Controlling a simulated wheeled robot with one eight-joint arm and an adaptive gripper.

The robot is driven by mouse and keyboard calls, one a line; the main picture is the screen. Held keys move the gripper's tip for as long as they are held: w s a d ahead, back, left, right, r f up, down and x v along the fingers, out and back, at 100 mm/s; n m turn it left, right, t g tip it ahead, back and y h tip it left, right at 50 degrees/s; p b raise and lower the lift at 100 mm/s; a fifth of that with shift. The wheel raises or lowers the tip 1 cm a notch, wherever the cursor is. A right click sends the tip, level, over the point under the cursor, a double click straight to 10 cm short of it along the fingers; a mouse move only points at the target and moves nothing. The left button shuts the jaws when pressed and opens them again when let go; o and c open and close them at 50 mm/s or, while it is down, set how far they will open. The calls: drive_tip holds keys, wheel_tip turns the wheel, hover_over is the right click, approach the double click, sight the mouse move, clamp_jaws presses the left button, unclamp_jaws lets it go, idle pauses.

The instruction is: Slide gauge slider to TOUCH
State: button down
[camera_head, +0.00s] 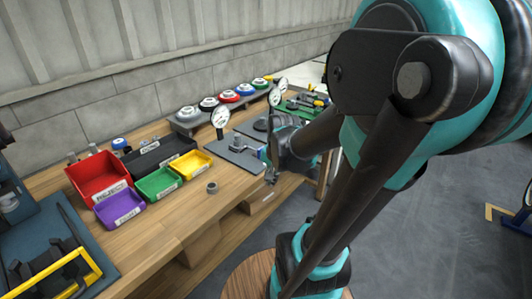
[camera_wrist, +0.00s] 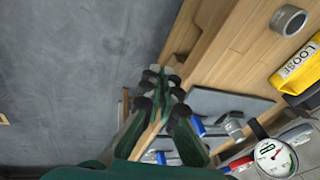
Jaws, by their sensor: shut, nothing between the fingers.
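A dial gauge (camera_head: 220,116) with a round white face stands on a flat grey plate (camera_head: 232,153) on the wooden bench. In the wrist view, the dial face (camera_wrist: 273,157) is at the lower right. A small blue part (camera_wrist: 198,127) lies beside a metal block (camera_wrist: 235,124) on the plate; it may be the gauge slider, but I cannot tell. No TOUCH mark can be read. My gripper (camera_head: 271,176) is near the bench's front edge, right of the plate. In the wrist view, my gripper (camera_wrist: 160,82) is shut and empty, its fingertips together and apart from the blue part.
Red (camera_head: 98,174), purple (camera_head: 119,208), green (camera_head: 159,184), yellow (camera_head: 194,165) and black (camera_head: 156,152) bins stand left of the gauge. A grey ring (camera_head: 212,188) lies on the bench. More gauges (camera_head: 274,97) and a rack with coloured pieces (camera_head: 229,97) are behind. Open floor lies in front.

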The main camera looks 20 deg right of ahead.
sight(260, 148)
drive_tip(key=w+d+r+m+g+y, duration=0.1)
drive_tip(key=w+d+r+m, duration=0.4)
drive_tip(key=m, duration=0.5)
drive_tip(key=w+d+r+m, duration=0.2)
drive_tip(key=w+r+m, duration=0.1)
drive_tip(key=w+m, duration=0.55)
drive_tip(key=shift+m, duration=0.55)
drive_tip(key=x, duration=0.3)
drive_tip(key=a+x, duration=0.1)
drive_tip(key=x, duration=0.2)
drive_tip(key=w+x, duration=0.1)
drive_tip(key=x, duration=0.3)
drive_tip(key=shift+w+a+r, duration=0.1)
drive_tip(key=shift+a+r, duration=0.1)
drive_tip(key=shift+a, duration=0.2)
drive_tip(key=shift+w+a, duration=0.25)
drive_tip(key=shift+w, duration=0.1)
drive_tip(key=shift+w+a, duration=0.55)
drive_tip(key=shift+w, duration=0.2)
drive_tip(key=shift+w+a, duration=0.55)
drive_tip(key=shift+w, duration=0.25)
